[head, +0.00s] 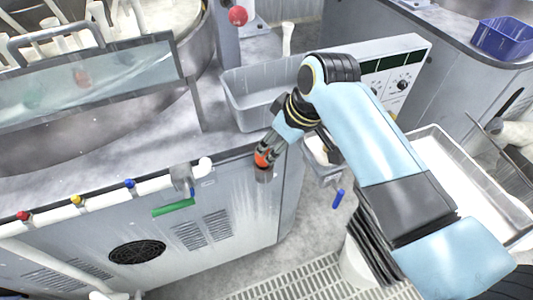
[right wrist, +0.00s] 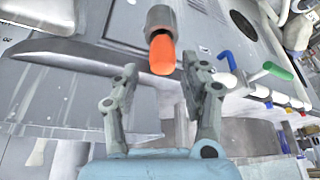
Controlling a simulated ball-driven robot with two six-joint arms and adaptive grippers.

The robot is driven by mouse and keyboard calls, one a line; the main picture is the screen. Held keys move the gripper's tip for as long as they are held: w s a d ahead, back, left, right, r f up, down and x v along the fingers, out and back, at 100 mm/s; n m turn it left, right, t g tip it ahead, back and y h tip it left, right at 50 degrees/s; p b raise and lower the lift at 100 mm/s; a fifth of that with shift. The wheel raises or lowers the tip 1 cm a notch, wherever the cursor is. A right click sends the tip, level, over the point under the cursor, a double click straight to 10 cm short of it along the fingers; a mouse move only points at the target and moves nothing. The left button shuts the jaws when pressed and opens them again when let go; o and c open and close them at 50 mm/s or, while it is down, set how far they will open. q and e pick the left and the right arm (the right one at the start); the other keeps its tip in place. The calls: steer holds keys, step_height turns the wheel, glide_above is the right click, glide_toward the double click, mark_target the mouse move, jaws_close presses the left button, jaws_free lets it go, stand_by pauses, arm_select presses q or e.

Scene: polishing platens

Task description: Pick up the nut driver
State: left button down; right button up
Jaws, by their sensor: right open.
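An orange rounded handle, which looks like the nut driver (head: 262,159), stands in a grey metal cylinder (head: 264,174) by the machine's edge. In the right wrist view the orange handle (right wrist: 162,54) points toward the camera from the grey cylinder (right wrist: 160,18). My right gripper (head: 268,150) is at the handle in the head view. In the right wrist view my right gripper (right wrist: 163,70) is open and empty. The tool's lower part is hidden in the cylinder. My left gripper is not in view.
A white pipe (head: 150,187) with coloured valves and a green lever (head: 173,207) runs along the machine front. A grey bin (head: 246,92) sits behind my right gripper. A blue handle (head: 338,199) hangs to the right. A white tray (head: 440,143) stands beyond my arm.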

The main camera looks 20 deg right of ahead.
mark_target(260, 161)
steer(key=shift+x, duration=1.2)
steer(key=w+f, duration=0.1)
steer(key=a+f+p, duration=0.1)
steer(key=shift+w+a+f, duration=0.25)
steer(key=shift+w+f, duration=0.1)
steer(key=shift+w, duration=0.05)
steer(key=shift+w+a+f, duration=0.1)
steer(key=shift+w+f, duration=0.05)
steer(key=shift+f, duration=0.4)
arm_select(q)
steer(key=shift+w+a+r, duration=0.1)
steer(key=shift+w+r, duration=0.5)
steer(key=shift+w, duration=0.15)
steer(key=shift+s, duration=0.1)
arm_select(e)
steer(key=shift+c, duration=0.3)
jaws_close()
